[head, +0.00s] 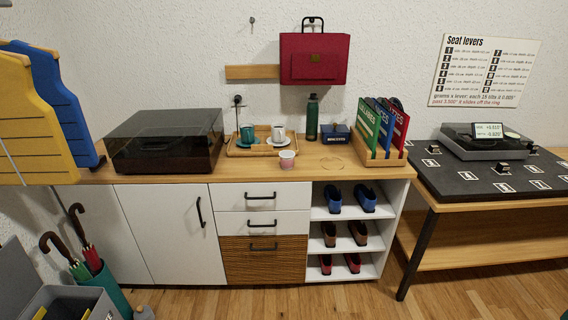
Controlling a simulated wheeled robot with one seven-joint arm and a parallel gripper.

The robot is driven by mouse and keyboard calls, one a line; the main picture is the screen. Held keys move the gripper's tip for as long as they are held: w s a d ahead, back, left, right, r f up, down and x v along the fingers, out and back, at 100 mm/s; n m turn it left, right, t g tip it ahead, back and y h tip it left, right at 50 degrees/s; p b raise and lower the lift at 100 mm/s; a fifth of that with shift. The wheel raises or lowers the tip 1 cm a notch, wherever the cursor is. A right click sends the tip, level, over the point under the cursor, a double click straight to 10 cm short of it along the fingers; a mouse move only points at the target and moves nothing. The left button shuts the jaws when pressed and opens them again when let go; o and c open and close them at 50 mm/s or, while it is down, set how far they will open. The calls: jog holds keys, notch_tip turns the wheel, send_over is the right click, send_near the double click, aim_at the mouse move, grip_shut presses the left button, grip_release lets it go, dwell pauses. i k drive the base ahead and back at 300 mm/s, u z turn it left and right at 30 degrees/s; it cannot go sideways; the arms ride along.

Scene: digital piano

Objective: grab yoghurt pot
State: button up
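A small pink and white pot (287,161), which looks like the yoghurt pot, stands upright on the wooden top of the white sideboard (230,177), near its front edge. It is just in front of the right corner of a wooden tray (243,151) and apart from the cups on that tray. Nothing covers the pot in the head view. My gripper is not in view.
A teal cup (247,134) and a white cup (278,133) are on the tray. A green bottle (312,118), a dark blue box (336,133) and a file rack (379,158) stand to the right. A turntable (165,142) is left. Bare worktop lies right of the pot.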

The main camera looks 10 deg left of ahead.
aim_at(286, 157)
jog(key=i, duration=1.45)
jog(key=z, duration=0.05)
